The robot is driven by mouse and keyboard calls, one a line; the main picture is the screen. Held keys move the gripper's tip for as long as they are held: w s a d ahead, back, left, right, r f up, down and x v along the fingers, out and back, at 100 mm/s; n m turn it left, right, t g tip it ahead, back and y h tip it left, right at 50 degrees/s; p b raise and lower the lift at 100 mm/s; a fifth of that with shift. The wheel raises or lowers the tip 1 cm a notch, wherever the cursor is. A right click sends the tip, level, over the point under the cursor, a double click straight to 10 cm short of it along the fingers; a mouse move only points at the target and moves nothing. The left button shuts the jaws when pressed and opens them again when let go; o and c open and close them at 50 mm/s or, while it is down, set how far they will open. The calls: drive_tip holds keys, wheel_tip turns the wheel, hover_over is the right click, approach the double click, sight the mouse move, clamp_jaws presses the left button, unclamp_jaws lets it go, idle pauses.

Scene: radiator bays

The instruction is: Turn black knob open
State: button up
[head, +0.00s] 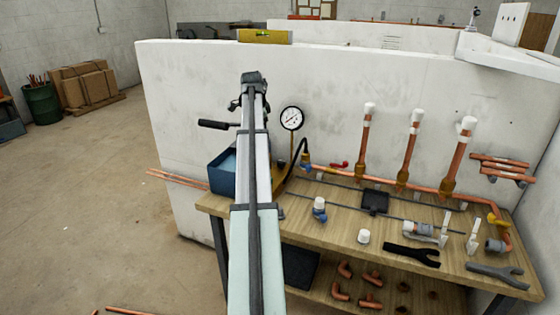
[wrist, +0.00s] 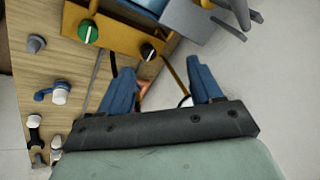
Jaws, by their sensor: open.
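The black knob (wrist: 149,51) shows in the wrist view on a yellow-brown panel (wrist: 118,35), near its right end. The knob lies beyond the fingertips, nearer the left finger, and appears apart from both. In the head view my arm covers the panel, and neither the knob nor my fingers can be made out.
A green knob (wrist: 88,31) sits left of the black knob on the same panel. In the head view, a blue box (head: 222,172), a pressure gauge (head: 291,118) and copper risers (head: 412,140) crowd the wooden bench (head: 340,220). A white wall (head: 210,90) stands behind.

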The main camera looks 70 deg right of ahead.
drive_tip(key=s+d+f+g, duration=0.2)
drive_tip(key=d+f, duration=0.3)
drive_tip(key=f, duration=0.1)
drive_tip(key=g+y, duration=0.1)
drive_tip(key=g, duration=0.1)
approach(281, 161)
drive_tip(key=f, duration=0.2)
drive_tip(key=shift+n, duration=0.4)
drive_tip(key=shift+d+x, duration=0.15)
drive_tip(key=shift+x, duration=1.7)
drive_tip(key=shift+d+x, duration=0.15)
drive_tip(key=shift+x, duration=1.7)
drive_tip(key=shift+s+r, duration=0.15)
drive_tip(key=shift+s, duration=0.05)
drive_tip(key=c, duration=1)
